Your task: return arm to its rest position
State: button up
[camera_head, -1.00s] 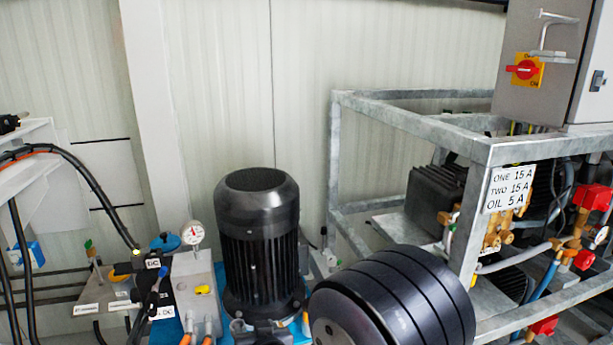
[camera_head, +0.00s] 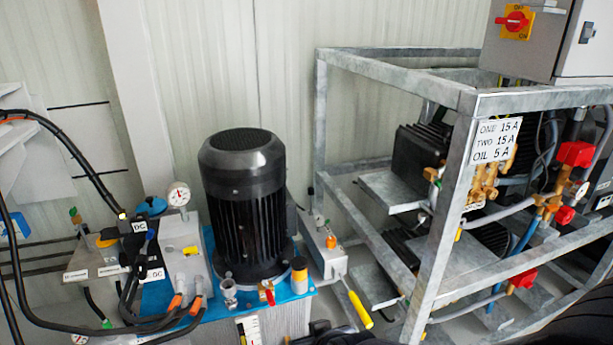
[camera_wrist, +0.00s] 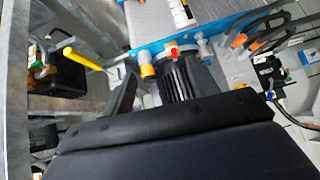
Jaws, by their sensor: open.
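My gripper (camera_wrist: 148,98) shows only in part in the wrist view, as dark parts above a broad black body that fills the lower part. It is open, and nothing shows held in it. In the head view the gripper is not visible; only a dark piece, probably of my arm, shows at the bottom edge. The black finned motor (camera_head: 244,205) stands upright on a blue-topped unit in the head view. In the wrist view the motor (camera_wrist: 178,78) is partly hidden behind the black body.
A galvanized frame (camera_head: 440,225) with pumps, hoses and red-handled valves stands at the right, under a grey switch cabinet (camera_head: 545,40). A yellow lever (camera_head: 360,309) juts out at front centre. A pressure gauge (camera_head: 178,194) and black hoses (camera_head: 75,165) are at the left.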

jog(key=s+d+f+g+h, duration=0.1)
jog(key=s+d+f, duration=0.1)
jog(key=s+d, duration=0.3)
jog(key=shift+s+d+g, duration=0.3)
jog(key=shift+s+d, duration=0.05)
jog(key=shift+s, duration=0.35)
jog(key=shift+f, duration=0.1)
jog(key=shift+s+d, duration=0.1)
